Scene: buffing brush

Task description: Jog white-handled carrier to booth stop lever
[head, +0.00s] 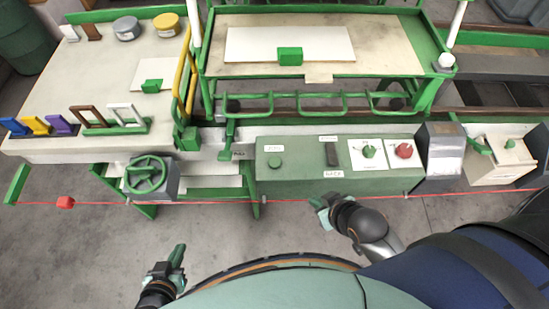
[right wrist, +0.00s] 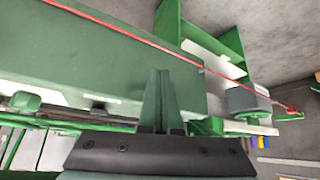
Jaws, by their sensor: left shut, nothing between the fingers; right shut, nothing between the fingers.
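A green-framed carrier (head: 216,66) with a tan deck stands at the back middle in the head view, with white upright posts (head: 455,22) at its sides. A white board and a green block lie on it. A green control panel (head: 300,182) in front bears a green button (head: 275,162), a dark switch (head: 332,154), a green knob (head: 369,151) and a red knob (head: 403,150). A green lever (head: 481,146) sits on a box at the right. My right gripper (head: 322,210) is shut and empty just before the panel; its fingers also show in the right wrist view (right wrist: 158,98). My left gripper (head: 178,254) is shut and empty over the floor.
A red cord (head: 220,203) runs across the front, with a red tag (head: 65,202). A green handwheel (head: 146,174) is left of the panel. The left table (head: 60,100) holds coloured handles, including a white one (head: 122,113), and tins. Floor is clear around my left gripper.

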